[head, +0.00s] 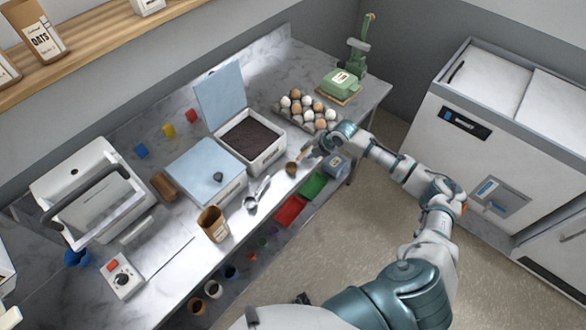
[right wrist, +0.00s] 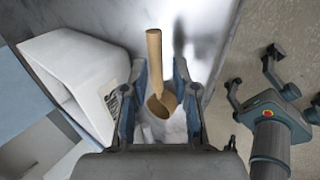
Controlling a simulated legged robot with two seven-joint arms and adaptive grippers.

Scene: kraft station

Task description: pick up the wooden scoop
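The wooden scoop (head: 291,168) lies on the marble counter near its front edge. In the right wrist view the scoop (right wrist: 154,48) has its bowl nearest me and its handle pointing away. My right gripper (head: 312,150) is just above it. In the right wrist view my right gripper (right wrist: 160,92) is open, with one finger on each side of the scoop's bowl and gaps between. Whether the fingertips are at the scoop's height is hard to tell. My left gripper (right wrist: 251,70) shows at the right of the right wrist view, off the counter, fingers spread.
A white bin of dark soil (head: 266,157) with a blue lid stands behind the scoop. An egg tray (head: 283,117) lies right of it. A metal scoop (head: 252,202) and a brown cup (head: 214,232) are to the left.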

